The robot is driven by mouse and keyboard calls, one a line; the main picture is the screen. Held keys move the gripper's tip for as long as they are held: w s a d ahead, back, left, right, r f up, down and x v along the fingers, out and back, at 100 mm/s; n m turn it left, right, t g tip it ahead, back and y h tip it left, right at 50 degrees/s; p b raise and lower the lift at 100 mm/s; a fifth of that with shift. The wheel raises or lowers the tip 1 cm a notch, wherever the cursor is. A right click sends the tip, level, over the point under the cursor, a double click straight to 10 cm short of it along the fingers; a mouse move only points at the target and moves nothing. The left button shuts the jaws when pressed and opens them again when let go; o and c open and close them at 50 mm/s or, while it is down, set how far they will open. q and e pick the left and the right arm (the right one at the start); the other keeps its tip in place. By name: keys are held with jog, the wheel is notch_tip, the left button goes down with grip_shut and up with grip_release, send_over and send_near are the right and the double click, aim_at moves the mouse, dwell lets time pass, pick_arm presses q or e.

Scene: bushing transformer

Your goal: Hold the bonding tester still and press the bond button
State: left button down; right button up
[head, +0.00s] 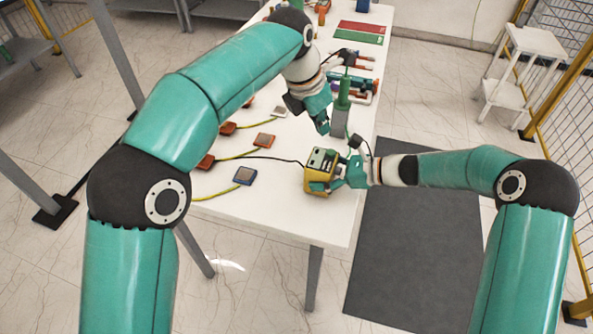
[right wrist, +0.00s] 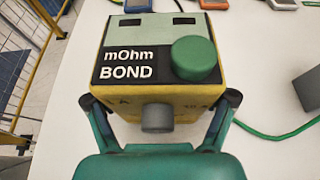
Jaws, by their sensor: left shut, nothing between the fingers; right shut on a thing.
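The bonding tester (head: 320,172) is a yellow box with a dark and pale green top, near the right edge of the white table. In the right wrist view the tester (right wrist: 158,110) shows the words "mOhm BOND" and a round green button (right wrist: 195,58) on its top. A grey knob (right wrist: 157,117) sticks out of its near face. My right gripper (head: 345,174) is shut on the tester, one finger on each side. My left gripper (head: 324,130) is shut and empty, above and behind the tester, apart from it. The left gripper is not visible in the right wrist view.
A green and grey post-like thing (head: 341,105) stands just behind the tester. Small meters with cables, one blue (head: 244,175) and several orange (head: 264,140), lie to the left. Red and green mats (head: 360,33) lie at the far end. The table's front corner is clear.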

pick_arm(q)
jog(key=r+m+t+h, duration=0.2)
jog(key=m+t, duration=0.3)
jog(key=m, duration=1.8)
send_over(334, 154)
jog(key=shift+f, duration=0.15)
jog(key=shift+f, duration=4.3)
